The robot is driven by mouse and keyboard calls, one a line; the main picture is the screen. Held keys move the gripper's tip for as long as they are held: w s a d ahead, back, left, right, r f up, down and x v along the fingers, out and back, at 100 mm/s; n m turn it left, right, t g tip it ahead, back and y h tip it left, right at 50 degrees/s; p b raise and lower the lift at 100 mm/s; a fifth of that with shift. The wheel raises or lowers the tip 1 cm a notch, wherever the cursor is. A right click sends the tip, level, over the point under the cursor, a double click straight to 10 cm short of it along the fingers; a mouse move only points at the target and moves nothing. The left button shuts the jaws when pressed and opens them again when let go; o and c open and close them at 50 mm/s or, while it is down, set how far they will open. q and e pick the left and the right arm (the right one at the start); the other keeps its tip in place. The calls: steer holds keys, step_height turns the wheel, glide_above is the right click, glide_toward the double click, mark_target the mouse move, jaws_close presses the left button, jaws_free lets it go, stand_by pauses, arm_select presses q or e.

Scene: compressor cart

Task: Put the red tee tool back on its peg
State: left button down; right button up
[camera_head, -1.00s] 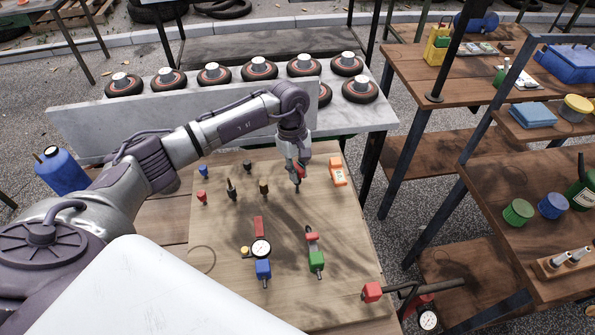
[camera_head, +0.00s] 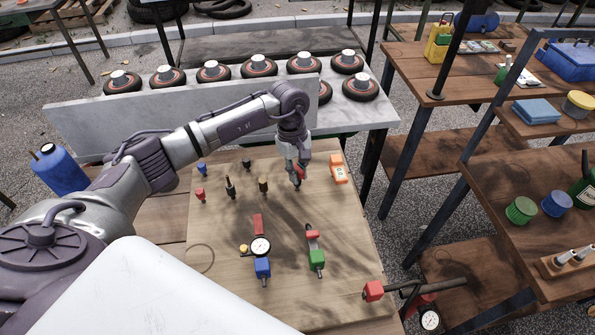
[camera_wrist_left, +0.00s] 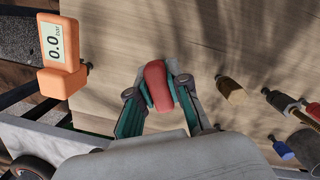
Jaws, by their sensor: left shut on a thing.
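My left gripper (camera_head: 298,182) is over the upper right part of the wooden board (camera_head: 285,215), left of the orange gauge. It is shut on a red rounded piece, which I take to be the red tee tool (camera_wrist_left: 157,86). In the left wrist view the piece sits between the two green-sided fingertips, seen end-on. Its lower part is hidden, so I cannot tell whether it touches the board or a peg. My right gripper is not in view.
An orange gauge (camera_head: 338,169) is close to the gripper. Small brown (camera_head: 263,186), black (camera_head: 231,187) and red (camera_head: 200,194) fittings stand on the board's left. A dial gauge (camera_head: 260,246) and green-ended fitting (camera_head: 317,262) are lower. A grey panel (camera_head: 180,125) stands behind.

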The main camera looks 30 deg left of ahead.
arm_select(q)
steer(key=shift+f+b, duration=0.3)
steer(key=shift+f, duration=0.1)
steer(key=c, duration=1)
jaws_free()
steer(key=shift+r, duration=0.1)
steer(key=shift+c, duration=0.2)
steer(key=r, duration=0.4)
steer(key=a+r, duration=0.1)
steer(key=r, duration=0.7)
steer(key=shift+w+a, duration=0.35)
steer(key=shift+f, duration=0.1)
